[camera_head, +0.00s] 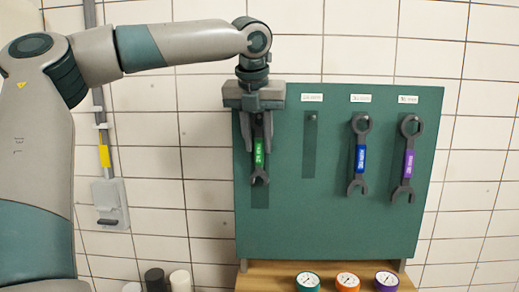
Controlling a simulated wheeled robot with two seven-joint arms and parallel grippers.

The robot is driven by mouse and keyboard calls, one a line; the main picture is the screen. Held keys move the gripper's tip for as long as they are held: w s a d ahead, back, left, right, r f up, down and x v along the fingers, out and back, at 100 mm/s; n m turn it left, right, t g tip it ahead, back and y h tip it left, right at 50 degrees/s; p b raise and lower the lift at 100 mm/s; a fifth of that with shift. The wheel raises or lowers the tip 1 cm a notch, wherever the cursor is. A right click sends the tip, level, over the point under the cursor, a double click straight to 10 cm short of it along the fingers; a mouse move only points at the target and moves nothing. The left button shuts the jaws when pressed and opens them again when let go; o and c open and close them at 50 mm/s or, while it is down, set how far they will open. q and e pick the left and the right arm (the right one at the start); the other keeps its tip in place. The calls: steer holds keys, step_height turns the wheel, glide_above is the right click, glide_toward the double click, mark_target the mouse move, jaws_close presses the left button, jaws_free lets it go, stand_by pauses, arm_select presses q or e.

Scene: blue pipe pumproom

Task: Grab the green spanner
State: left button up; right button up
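The green spanner (259,153) is dark with a green label and hangs upright at the left side of the green tool board (340,218). My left gripper (259,149) comes from above and points down over the spanner's upper part. Its two fingers are apart, one on each side of the spanner. I cannot tell whether they touch it. The spanner's upper end is partly hidden by the gripper; its lower open jaw shows below. My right gripper is not in view.
A blue-labelled spanner (360,158) and a purple-labelled spanner (409,162) hang further right. An empty peg (311,117) lies between. Below, a wooden table (262,279) bears teal (308,281), orange (347,282) and purple (386,281) gauges. A grey wall box (110,204) is at left.

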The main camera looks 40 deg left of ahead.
arm_select(q)
steer(key=shift+x, duration=1)
steer(key=shift+w, duration=0.1)
jaws_close()
steer(key=shift+r, duration=0.1)
